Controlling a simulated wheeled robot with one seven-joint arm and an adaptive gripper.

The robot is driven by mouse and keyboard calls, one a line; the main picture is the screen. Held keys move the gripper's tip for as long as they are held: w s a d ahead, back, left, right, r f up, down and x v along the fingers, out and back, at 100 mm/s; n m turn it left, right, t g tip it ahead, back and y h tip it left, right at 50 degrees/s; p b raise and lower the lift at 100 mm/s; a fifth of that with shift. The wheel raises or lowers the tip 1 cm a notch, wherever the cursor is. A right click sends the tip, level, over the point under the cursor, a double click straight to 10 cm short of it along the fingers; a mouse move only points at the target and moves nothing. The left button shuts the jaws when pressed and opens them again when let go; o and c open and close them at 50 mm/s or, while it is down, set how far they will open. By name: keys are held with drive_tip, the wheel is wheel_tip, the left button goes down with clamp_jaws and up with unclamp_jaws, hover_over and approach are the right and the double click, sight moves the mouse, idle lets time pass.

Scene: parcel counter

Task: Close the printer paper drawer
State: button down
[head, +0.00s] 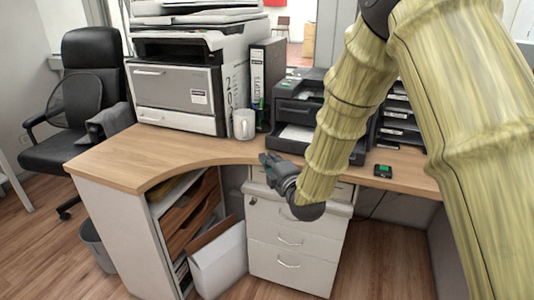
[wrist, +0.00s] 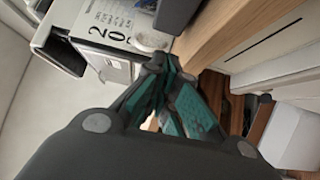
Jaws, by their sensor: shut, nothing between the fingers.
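The large grey-and-white printer (head: 190,75) stands at the back left of the desk. Its wide upper paper drawer (head: 165,88) has a grey front with a handle and appears to stand out from the body. The lower white drawer front (head: 175,119) sits beneath it. In the wrist view, part of the printer (wrist: 105,20) shows at upper left, with a drawer front (wrist: 58,48) sticking out. My gripper (head: 272,163) is shut and empty near the desk's front edge, right of and in front of the printer. Its teal-padded fingers (wrist: 160,68) show in the wrist view.
A white mug (head: 243,124) and a binder (head: 267,75) stand right of the printer. A smaller black printer (head: 298,108) with paper in its tray is behind my arm. The desk (head: 165,150) is clear before the large printer. A drawer cabinet (head: 290,240) is below.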

drive_tip(key=v, duration=0.6)
drive_tip(key=shift+s+p, duration=0.25)
drive_tip(key=shift+p, duration=0.1)
drive_tip(key=c, duration=2.1)
unclamp_jaws()
drive_tip(key=shift+s, duration=0.25)
drive_tip(key=o, duration=0.3)
drive_tip(key=shift+s+d, duration=0.1)
drive_tip(key=shift+d, duration=0.05)
drive_tip(key=shift+o, duration=1.2)
drive_tip(key=shift+d+r+p, duration=0.2)
drive_tip(key=shift+p, duration=0.4)
drive_tip(key=s+d+r+m+h+p, duration=0.2)
drive_tip(key=d+m+h+p, duration=0.1)
drive_tip(key=d+p, duration=0.75)
drive_tip(key=s+d+r+m+h+p, duration=0.1)
drive_tip(key=s+d+m+h+p, duration=0.2)
drive_tip(key=d+p, duration=0.75)
drive_tip(key=shift+n+h, duration=0.4)
drive_tip(key=w+a+p, duration=0.1)
drive_tip(key=w, duration=0.2)
drive_tip(key=w+a+f+p, duration=0.1)
drive_tip(key=w+a+p, duration=0.1)
drive_tip(key=w, duration=0.2)
drive_tip(key=w+a+p, duration=0.1)
drive_tip(key=w+p, duration=0.1)
drive_tip(key=w, duration=0.1)
drive_tip(key=shift+w+a+f, duration=0.3)
drive_tip(key=shift+f, duration=0.05)
drive_tip(key=shift+c, duration=0.3)
